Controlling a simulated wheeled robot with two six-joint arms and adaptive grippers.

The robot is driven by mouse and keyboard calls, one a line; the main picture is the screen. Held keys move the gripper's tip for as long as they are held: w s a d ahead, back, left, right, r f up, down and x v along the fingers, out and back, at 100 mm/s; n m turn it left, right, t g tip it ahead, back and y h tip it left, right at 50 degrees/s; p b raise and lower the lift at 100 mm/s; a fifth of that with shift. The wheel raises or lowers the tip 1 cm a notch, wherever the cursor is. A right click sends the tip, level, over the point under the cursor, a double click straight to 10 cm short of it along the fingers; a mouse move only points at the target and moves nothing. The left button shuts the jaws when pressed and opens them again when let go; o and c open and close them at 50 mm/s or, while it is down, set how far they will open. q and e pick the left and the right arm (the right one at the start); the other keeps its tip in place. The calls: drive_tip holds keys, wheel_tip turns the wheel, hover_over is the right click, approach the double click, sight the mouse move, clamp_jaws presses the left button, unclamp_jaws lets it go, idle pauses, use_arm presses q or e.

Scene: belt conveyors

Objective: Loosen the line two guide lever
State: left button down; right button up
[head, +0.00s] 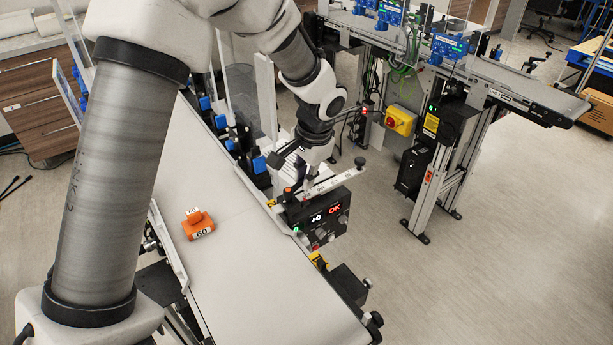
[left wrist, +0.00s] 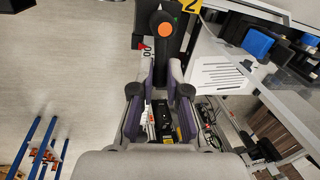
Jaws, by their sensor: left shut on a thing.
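My left gripper (head: 303,180) reaches down to the black guide unit at the edge of the near conveyor. In the left wrist view its purple-sided fingers (left wrist: 163,75) are closed around the dark guide lever (left wrist: 160,52), which has a round orange cap (left wrist: 166,30). The cap also shows in the head view as a small orange spot (head: 288,190). The part of the lever between the fingers is mostly hidden. The display box (head: 325,212) beside it reads "+0" and a red "OK". My right gripper is in neither view.
An orange block marked 60 (head: 199,225) lies on the pale near belt (head: 235,265). A light scale bar with a black knob (head: 338,181) sticks out above the display box. A second conveyor (head: 525,88) stands behind at right. Floor between them is clear.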

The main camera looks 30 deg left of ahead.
use_arm(q)
drive_tip(key=shift+s+f, duration=0.15)
drive_tip(key=shift+f, duration=0.05)
drive_tip(key=c, duration=1.2)
unclamp_jaws()
drive_tip(key=shift+o, duration=0.2)
drive_tip(key=shift+r, duration=0.1)
drive_tip(key=shift+r, duration=0.2)
wheel_tip(320, 180, up, 11)
drive_tip(key=d, duration=0.2)
drive_tip(key=shift+s+r, duration=0.15)
drive_tip(key=shift+s, duration=0.05)
